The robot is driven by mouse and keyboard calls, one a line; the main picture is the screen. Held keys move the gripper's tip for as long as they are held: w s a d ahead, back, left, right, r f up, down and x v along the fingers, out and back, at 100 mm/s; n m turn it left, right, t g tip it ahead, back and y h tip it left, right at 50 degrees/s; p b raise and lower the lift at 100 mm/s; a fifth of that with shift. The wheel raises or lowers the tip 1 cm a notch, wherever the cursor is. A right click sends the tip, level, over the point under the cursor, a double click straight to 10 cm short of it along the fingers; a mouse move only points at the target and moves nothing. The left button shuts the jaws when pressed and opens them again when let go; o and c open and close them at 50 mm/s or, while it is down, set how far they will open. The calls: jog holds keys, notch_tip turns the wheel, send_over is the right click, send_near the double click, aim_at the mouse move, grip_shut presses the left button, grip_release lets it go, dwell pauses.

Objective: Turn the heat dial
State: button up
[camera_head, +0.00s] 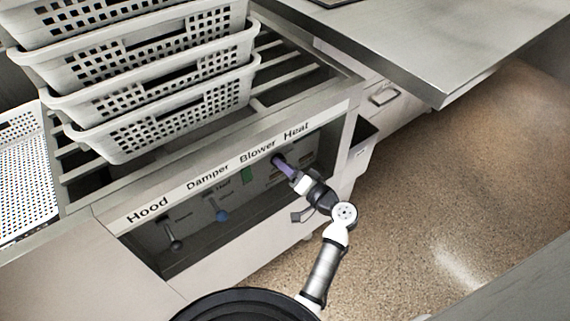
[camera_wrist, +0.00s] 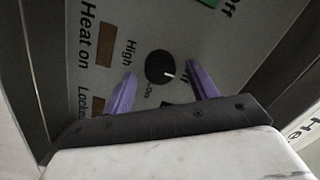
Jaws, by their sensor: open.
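The heat dial (camera_wrist: 161,68) is a round black knob with a white pointer mark on the control panel, beside the "High" and "Heat on" labels. My gripper (camera_wrist: 160,85) is open, with its two purple fingers on either side of the dial in the wrist view. I cannot tell whether the fingers touch it. In the head view my gripper (camera_head: 283,164) reaches the panel below the "Blower" and "Heat" labels, and it hides the dial there.
The panel (camera_head: 190,212) also carries a lever with a dark knob (camera_head: 175,244) and one with a blue knob (camera_head: 222,215). Stacked white perforated baskets (camera_head: 165,115) stand on the slatted rack above. A metal counter (camera_head: 440,60) juts out at the upper right. Open floor (camera_head: 440,190) lies to the right.

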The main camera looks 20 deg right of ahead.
jog(key=shift+w+a, duration=0.2)
jog(key=shift+w, duration=0.3)
jog(key=c, duration=1)
